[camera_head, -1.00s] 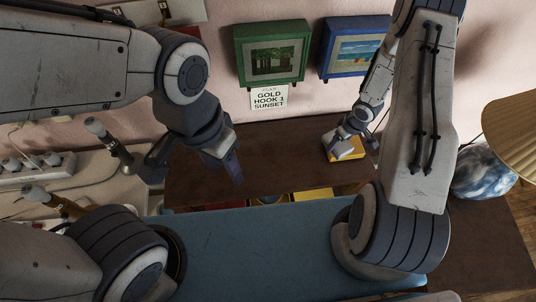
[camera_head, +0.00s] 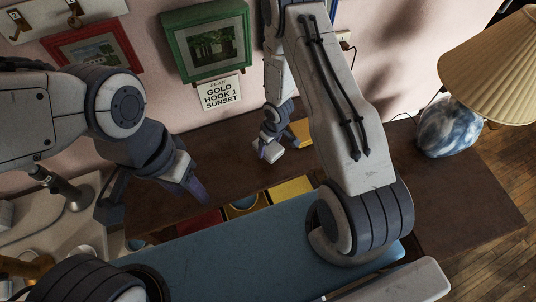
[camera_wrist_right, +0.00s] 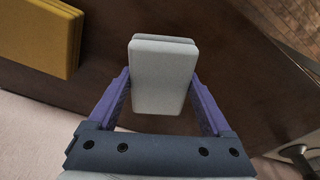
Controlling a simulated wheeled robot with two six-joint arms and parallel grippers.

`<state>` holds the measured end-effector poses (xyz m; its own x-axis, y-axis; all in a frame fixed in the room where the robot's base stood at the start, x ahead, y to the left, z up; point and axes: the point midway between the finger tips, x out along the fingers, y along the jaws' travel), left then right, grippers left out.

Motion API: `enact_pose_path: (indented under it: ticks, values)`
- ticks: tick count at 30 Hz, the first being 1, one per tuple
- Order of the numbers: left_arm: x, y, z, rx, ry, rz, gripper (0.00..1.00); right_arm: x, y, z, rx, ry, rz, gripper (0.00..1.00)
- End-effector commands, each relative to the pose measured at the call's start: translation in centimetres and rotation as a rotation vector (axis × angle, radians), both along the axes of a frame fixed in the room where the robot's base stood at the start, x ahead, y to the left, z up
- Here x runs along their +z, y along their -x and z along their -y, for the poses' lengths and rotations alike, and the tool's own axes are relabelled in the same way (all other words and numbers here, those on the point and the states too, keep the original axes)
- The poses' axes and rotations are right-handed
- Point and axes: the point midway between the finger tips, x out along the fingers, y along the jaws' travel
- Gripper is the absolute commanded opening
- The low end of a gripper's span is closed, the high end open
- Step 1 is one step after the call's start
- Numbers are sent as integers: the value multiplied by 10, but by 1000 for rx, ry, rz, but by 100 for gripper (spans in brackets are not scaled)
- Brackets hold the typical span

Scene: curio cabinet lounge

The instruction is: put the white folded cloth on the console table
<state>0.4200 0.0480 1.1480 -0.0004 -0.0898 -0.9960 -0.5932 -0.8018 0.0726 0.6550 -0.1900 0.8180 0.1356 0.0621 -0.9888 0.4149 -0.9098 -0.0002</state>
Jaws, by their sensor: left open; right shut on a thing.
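The white folded cloth (camera_wrist_right: 163,72) is a pale, rounded, layered block held between the purple fingers of my right gripper (camera_wrist_right: 163,95) in the right wrist view. In the head view the cloth (camera_head: 271,155) shows at the tip of the right gripper (camera_head: 268,147), over the dark brown console table (camera_head: 225,160). I cannot tell whether it touches the tabletop. My left gripper (camera_head: 190,188) is open and empty, over the table's left part.
A yellow block (camera_head: 301,131) lies by the wall behind the cloth; it also shows in the wrist view (camera_wrist_right: 35,35). A pleated lamp (camera_head: 490,60) with a marbled base (camera_head: 448,128) stands at right. Green (camera_head: 207,40) and red frames (camera_head: 93,52) hang above.

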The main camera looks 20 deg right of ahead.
Motion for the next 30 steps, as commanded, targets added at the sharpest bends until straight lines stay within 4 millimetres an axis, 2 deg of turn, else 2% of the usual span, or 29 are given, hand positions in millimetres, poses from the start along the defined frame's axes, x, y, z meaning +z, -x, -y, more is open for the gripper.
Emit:
enact_pose_path:
  ticks: [10,23,24,30]
  values:
    - [2,0,0,0,0,0,50,-38,0,-2,0,0,-1,0]
    - [-3,0,0,0,0,0,50,-46,-1,-2,-1,-1,1,0]
    - [-1,0,0,0,0,0,50,-44,-1,-2,-1,-1,1,99]
    - [-1,0,0,0,0,0,50,-44,-1,-2,-1,-1,1,100]
